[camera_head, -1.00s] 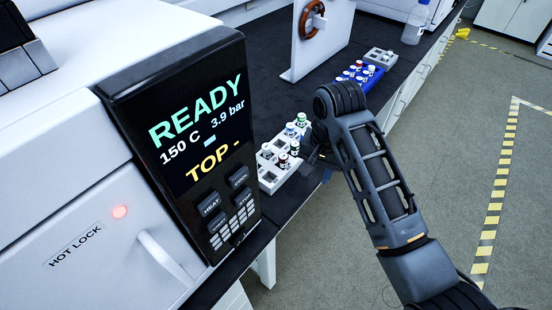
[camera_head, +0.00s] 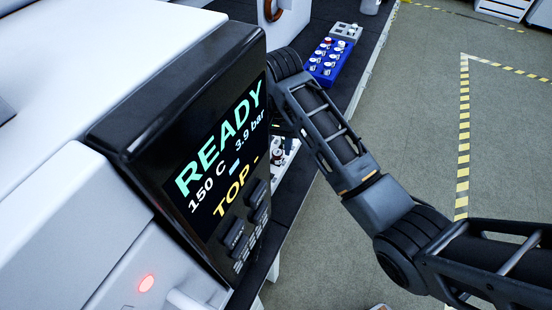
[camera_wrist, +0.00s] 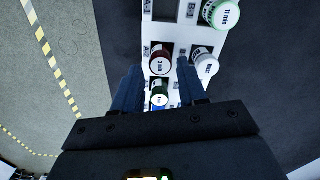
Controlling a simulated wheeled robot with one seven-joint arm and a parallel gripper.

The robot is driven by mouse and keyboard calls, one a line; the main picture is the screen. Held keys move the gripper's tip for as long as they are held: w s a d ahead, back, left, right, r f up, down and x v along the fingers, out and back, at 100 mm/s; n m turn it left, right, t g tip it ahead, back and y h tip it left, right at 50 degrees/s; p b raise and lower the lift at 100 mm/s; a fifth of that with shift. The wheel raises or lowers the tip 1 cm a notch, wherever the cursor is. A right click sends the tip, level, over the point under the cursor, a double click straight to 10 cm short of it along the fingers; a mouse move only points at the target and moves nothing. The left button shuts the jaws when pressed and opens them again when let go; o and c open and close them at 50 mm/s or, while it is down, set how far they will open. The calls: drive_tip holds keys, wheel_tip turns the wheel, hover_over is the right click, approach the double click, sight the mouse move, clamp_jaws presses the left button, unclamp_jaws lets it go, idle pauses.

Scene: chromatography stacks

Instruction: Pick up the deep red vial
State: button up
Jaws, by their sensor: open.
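In the wrist view, the deep red vial (camera_wrist: 160,63) stands in the white rack (camera_wrist: 190,30) near the A2 label, its pale labelled top facing the camera. My gripper (camera_wrist: 158,72) is open, with one dark finger on each side of the vial's column. The vial top shows between and just beyond the fingertips. I cannot tell whether a finger touches it. In the head view, the rack (camera_head: 287,152) is mostly hidden behind my arm and the instrument panel, and my gripper cannot be made out clearly.
A green-banded vial (camera_wrist: 222,13), a white-topped vial (camera_wrist: 204,62) and a green vial (camera_wrist: 160,98) stand close by in the rack. The READY instrument panel (camera_head: 215,165) is close left of my arm. A blue rack (camera_head: 330,62) with several vials stands farther back.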

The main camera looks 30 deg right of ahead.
sight(278, 152)
drive_tip(key=shift+f, duration=1.85)
drive_tip(key=shift+c, duration=0.4)
clamp_jaws()
drive_tip(key=shift+r, duration=0.15)
